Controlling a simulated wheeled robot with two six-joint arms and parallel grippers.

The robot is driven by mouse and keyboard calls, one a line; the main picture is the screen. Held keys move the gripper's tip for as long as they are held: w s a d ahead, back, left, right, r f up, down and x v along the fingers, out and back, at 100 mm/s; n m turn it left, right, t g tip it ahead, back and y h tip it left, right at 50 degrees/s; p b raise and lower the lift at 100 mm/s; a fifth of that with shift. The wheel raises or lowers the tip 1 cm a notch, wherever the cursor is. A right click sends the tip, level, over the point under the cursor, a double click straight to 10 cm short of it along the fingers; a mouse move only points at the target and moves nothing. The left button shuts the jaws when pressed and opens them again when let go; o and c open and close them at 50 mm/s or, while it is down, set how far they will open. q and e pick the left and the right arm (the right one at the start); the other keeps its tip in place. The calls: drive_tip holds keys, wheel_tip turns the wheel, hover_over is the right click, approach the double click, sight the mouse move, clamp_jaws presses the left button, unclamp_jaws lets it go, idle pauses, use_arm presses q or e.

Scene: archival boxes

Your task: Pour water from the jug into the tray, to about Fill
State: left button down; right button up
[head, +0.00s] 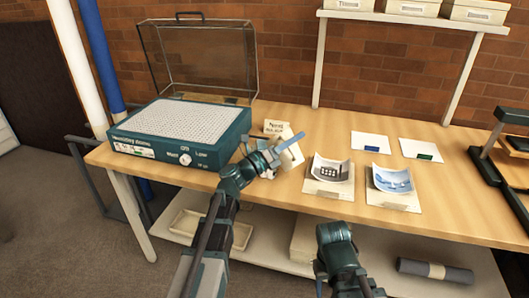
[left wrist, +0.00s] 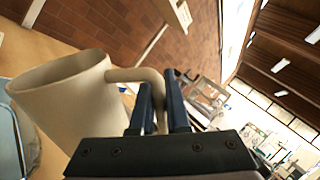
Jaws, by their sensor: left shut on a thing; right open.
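The cream jug (head: 291,155) is in my left gripper (head: 271,160), above the table's front part and right of the teal humidifying unit. The left wrist view shows the jug (left wrist: 75,100) large, with its handle between the two fingers (left wrist: 160,105). Its wide mouth shows there; I see no water, and its exact tilt is unclear. The teal unit (head: 215,158) holds a white perforated bed (head: 180,120) under a raised clear lid (head: 200,60). A fill mark cannot be made out. My right gripper (head: 340,270) is low at the bottom edge, apart from everything, its fingers hardly visible.
A small lettered card (head: 278,128) stands behind the jug. Two curled prints (head: 331,170) (head: 392,180) and two flat cards (head: 370,141) (head: 421,149) lie to the right. A dark press (head: 508,150) stands far right. A shallow tray (head: 188,222) and a roll (head: 435,271) are on the lower shelf.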

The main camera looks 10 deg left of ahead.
use_arm(q)
drive_tip(key=shift+s+d+f+m, duration=0.1)
drive_tip(key=shift+s+d+m, duration=0.1)
drive_tip(key=shift+m, duration=0.2)
drive_tip(key=s+d+f+m+g+y+b, duration=0.1)
drive_tip(key=s+d+f+m+g, duration=0.2)
drive_tip(key=d+f+m, duration=0.3)
drive_tip(key=shift+s+f+m+g+b, duration=0.35)
drive_tip(key=shift+f+m, duration=0.45)
drive_tip(key=shift+m, duration=0.9)
drive_tip(key=shift+d, duration=0.1)
